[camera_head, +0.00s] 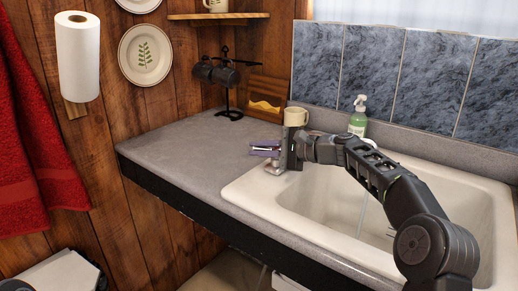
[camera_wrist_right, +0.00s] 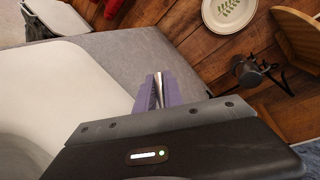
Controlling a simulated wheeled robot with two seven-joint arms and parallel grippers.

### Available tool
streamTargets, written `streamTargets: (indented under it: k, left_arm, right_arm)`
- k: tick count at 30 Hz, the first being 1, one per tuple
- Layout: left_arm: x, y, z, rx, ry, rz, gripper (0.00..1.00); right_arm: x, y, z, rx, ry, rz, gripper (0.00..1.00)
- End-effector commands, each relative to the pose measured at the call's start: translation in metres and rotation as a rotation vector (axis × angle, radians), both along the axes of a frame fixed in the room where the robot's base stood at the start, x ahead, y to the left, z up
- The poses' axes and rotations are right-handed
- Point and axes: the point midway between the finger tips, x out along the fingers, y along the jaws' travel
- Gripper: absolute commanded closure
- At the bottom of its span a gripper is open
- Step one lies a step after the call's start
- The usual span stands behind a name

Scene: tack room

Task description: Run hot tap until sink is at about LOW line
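The cream sink (camera_head: 300,232) is set in the grey counter; its left part also shows in the wrist view (camera_wrist_right: 55,85). A thin pale streak (camera_head: 362,215), like a stream of water, runs down inside it behind my right arm. I cannot make out a LOW line or the water level. My right gripper (camera_head: 262,149) is at the sink's back left corner, over a small silvery metal piece (camera_head: 275,167). Its purple fingers (camera_wrist_right: 160,92) are close together, with a shiny strip between them; whether they grip it is unclear. My arm hides the taps. My left gripper is out of view.
A black mug stand (camera_head: 228,85) is at the counter's back corner. The counter's left part (camera_head: 180,150) is clear.

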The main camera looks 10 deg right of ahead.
Motion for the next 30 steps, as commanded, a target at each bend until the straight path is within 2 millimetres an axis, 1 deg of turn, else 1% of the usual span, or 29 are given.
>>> streamTargets:
  k: [1,8,15,19,23,30]
  left_arm:
    - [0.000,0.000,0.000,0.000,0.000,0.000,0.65]
    - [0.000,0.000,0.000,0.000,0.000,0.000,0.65]
    - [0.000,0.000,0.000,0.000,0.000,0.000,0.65]
    - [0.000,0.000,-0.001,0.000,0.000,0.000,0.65]
    - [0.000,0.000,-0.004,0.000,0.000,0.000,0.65]
    - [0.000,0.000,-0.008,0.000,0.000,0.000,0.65]
  right_arm:
    - [0.000,0.000,-0.001,-0.001,0.002,0.001,0.85]
    - [0.000,0.000,-0.001,-0.001,0.001,0.001,0.66]
    - [0.000,0.000,0.000,-0.001,0.000,-0.001,0.66]
    - [-0.004,-0.005,0.001,0.000,0.000,-0.002,0.66]
    - [-0.013,-0.018,0.004,-0.001,0.001,-0.004,0.66]
    - [-0.039,-0.047,0.012,-0.002,-0.001,-0.004,0.66]
